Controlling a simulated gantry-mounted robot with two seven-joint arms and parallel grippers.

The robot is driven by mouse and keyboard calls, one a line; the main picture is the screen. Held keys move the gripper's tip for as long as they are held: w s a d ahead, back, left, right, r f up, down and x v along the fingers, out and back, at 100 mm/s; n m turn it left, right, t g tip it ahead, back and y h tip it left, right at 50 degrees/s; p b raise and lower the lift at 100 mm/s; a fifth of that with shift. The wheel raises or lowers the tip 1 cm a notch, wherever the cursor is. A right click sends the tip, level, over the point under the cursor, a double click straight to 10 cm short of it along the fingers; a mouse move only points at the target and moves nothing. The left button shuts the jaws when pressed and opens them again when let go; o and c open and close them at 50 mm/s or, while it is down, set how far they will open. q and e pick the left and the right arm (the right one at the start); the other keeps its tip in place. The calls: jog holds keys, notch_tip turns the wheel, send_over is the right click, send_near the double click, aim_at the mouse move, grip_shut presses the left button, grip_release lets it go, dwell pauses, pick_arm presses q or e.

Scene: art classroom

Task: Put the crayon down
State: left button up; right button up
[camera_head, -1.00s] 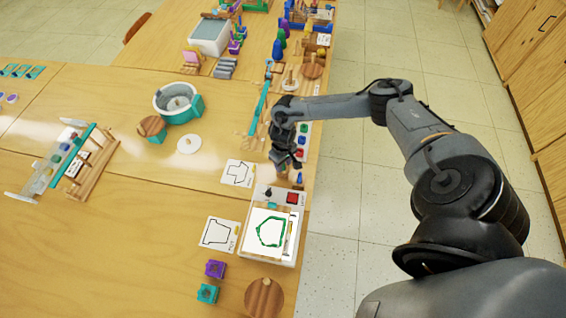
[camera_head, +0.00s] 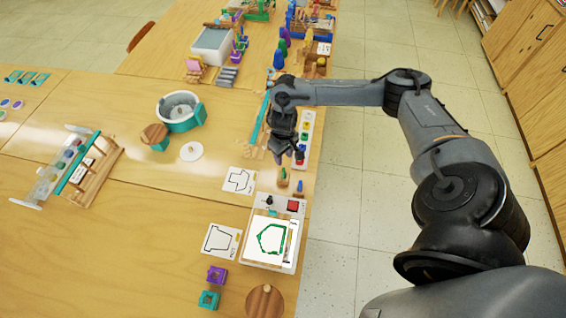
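My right gripper (camera_head: 288,158) hangs over the right edge of the table, with its fingers spread apart and nothing clearly visible between them. Just below it a small green crayon (camera_head: 283,173) appears to stand upright in a small wooden holder (camera_head: 283,183). The gripper looks apart from it, though the pieces are small. A white drawing board (camera_head: 291,233) lies nearer, its paper (camera_head: 270,222) bearing a green outline. My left gripper is not in view.
Another small upright piece (camera_head: 299,187) stands beside the holder. A tray of coloured paints (camera_head: 306,130) lies behind the gripper. Outline cards (camera_head: 239,181) and a round wooden disc (camera_head: 265,301) lie nearby.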

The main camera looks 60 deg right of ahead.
jog(key=w+a+f+n+t+y, duration=0.1)
jog(key=a+n+t+y, duration=0.2)
jog(key=a, duration=1.2)
jog(key=w+a+f+n+t, duration=0.1)
jog(key=a+n+t, duration=0.3)
jog(key=a, duration=1)
jog(key=s+d+r+g+h, duration=0.1)
jog(key=s+d+r, duration=0.1)
jog(key=s, duration=0.5)
jog(key=s+d+r+m+g+h, duration=0.1)
jog(key=s+d+r+g, duration=0.1)
jog(key=s+r, duration=0.2)
jog(key=s, duration=0.3)
jog(key=shift+s+d+r+h, duration=0.2)
jog(key=shift+d+r+h, duration=0.05)
jog(key=shift+h, duration=0.15)
jog(key=shift+r, duration=0.1)
notch_tip(320, 180, up, 22)
jog(key=p, duration=2.1)
jog(key=shift+f+p, duration=0.2)
jog(key=shift+p, duration=0.2)
